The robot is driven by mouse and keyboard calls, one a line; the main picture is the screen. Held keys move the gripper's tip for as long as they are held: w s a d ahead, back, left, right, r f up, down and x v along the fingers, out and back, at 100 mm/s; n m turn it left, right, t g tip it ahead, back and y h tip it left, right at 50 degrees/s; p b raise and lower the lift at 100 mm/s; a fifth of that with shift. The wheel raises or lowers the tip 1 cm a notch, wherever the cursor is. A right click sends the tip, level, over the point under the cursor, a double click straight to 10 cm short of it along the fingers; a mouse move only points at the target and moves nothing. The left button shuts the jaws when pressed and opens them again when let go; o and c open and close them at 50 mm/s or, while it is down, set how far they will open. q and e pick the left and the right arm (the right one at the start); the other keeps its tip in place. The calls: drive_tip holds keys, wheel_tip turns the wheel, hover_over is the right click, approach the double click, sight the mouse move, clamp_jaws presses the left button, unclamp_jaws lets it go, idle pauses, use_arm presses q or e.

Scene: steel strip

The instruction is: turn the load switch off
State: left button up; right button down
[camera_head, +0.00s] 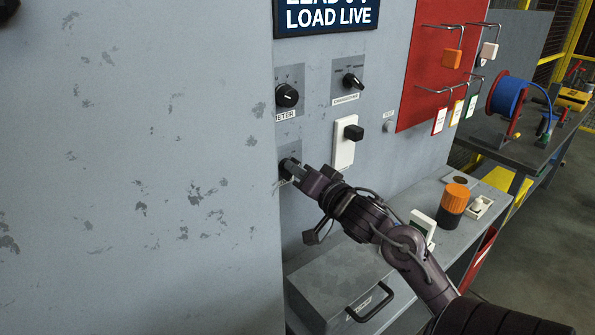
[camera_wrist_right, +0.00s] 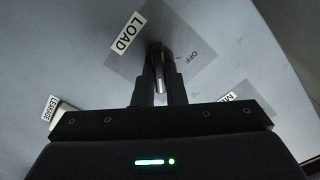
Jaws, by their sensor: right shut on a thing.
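The load switch (camera_wrist_right: 157,52) is a dark rotary knob on a grey square plate marked LOAD, with OFF printed to its right in the right wrist view. A display (camera_head: 325,17) above reads LOAD LIVE. My left gripper is not in view.
Above are a METER knob (camera_head: 287,95), another rotary switch (camera_head: 350,81) and a white plate with a black handle (camera_head: 353,132). Below, a shelf holds a grey box (camera_head: 335,290) and an orange-topped cylinder (camera_head: 455,198). Tags hang on a red board (camera_head: 425,75).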

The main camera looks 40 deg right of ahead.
drive_tip(key=n, duration=1.7)
drive_tip(key=shift+a+f+n+b, duration=0.15)
drive_tip(key=shift+a+n+b, duration=0.25)
idle(0.3)
drive_tip(key=c, duration=1.5)
unclamp_jaws()
drive_tip(key=shift+s, duration=0.1)
